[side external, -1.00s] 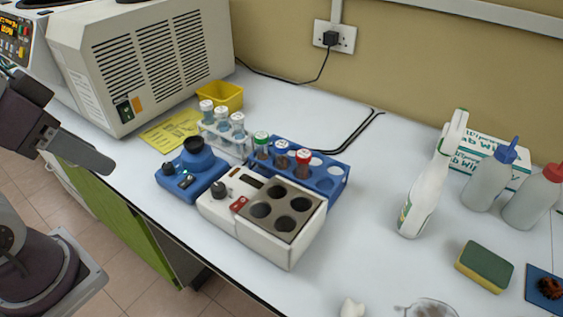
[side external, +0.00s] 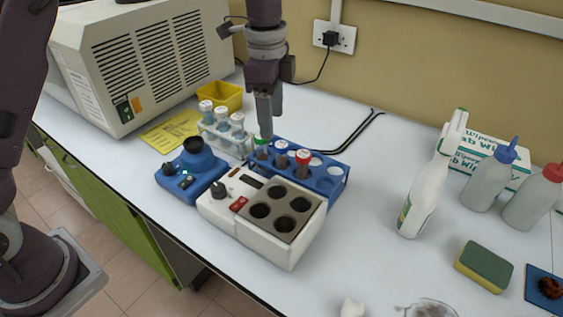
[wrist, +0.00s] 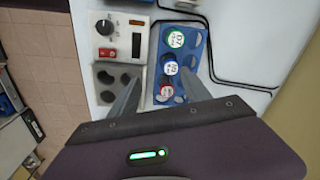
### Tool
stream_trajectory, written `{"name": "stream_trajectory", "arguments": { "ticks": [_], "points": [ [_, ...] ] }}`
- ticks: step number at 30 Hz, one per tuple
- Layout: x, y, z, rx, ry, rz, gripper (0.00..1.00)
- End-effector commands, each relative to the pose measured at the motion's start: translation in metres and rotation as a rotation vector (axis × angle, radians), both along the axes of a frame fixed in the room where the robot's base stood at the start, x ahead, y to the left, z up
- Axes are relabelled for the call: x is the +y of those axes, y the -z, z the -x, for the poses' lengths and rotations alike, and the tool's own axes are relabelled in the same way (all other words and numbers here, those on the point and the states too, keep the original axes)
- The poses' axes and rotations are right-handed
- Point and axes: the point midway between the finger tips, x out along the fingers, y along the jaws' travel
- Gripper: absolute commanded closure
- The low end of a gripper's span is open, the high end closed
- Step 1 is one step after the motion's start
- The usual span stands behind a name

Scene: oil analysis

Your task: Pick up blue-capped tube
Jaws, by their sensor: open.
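The blue-capped tube (side external: 282,148) stands upright in the blue rack (side external: 330,183), between a green-capped tube (side external: 262,150) and a red-capped tube (side external: 303,160). Its white-topped cap (wrist: 171,68) lies between my fingers in the wrist view, with the green cap (wrist: 176,39) ahead and the red cap (wrist: 167,90) nearer. My gripper (side external: 267,132) points down over the rack. In the side view its tips overlap the area by the green cap; the exact height above the caps is unclear. The gripper (wrist: 161,78) is open and holds nothing.
A white block heater (side external: 262,222) with several wells stands in front of the rack. A clear rack (side external: 225,140) of pale-capped tubes, a blue mixer (side external: 190,175) and a yellow bin (side external: 222,95) are left. A spray bottle (side external: 425,190) stands right; bench between is clear.

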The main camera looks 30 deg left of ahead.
Motion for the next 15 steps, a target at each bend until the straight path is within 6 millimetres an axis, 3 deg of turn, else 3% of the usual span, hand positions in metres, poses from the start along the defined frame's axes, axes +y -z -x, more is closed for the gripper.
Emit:
{"name": "stream_trajectory", "arguments": {
  "ticks": [1, 3, 9, 15],
  "points": [
    [-0.007, 0.019, -0.01, 0.025, 0.055, -0.005, 0.44],
    [-0.013, 0.036, -0.019, 0.044, 0.117, -0.009, 0.44],
    [-0.015, 0.064, -0.024, 0.057, 0.155, -0.011, 0.44],
    [-0.003, 0.099, -0.028, 0.059, 0.153, -0.011, 0.44]
  ]
}}
